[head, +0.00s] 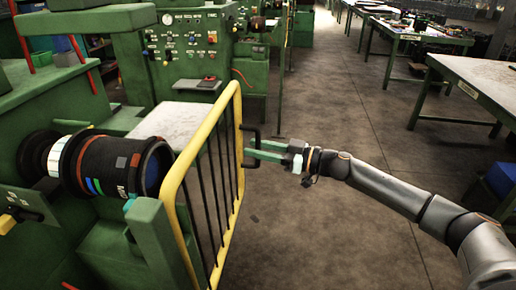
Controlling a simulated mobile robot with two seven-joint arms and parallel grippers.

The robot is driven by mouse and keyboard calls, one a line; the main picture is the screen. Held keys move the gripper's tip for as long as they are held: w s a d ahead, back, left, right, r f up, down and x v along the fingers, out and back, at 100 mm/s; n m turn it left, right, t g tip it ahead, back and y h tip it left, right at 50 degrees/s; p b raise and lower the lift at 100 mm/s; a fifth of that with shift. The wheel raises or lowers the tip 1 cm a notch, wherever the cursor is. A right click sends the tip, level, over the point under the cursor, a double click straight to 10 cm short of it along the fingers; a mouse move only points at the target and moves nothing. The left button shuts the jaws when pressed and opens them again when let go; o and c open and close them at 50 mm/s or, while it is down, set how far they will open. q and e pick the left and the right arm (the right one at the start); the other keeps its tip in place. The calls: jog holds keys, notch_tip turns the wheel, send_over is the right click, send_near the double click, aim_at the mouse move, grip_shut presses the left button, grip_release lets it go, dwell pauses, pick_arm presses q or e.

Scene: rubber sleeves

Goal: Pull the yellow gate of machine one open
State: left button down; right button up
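The yellow gate (172,190) of the green machine at left is a yellow tube frame with black vertical bars. It stands upright along the machine's front, beside the dark roller. A black handle (257,133) sticks out from its right-hand side. My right gripper (250,149) has green fingers and reaches in from the right at the handle. Its fingertips overlap the handle in the picture. I cannot tell whether the fingers are closed on the bar or only around it. My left gripper is not in view.
The machine holds a dark roller (115,168) with coloured marks behind the gate. Another green machine with a control panel (190,38) stands behind. Workbenches (480,75) line the right side. The concrete floor (330,95) between is clear.

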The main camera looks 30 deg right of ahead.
grip_shut()
dwell(1.2)
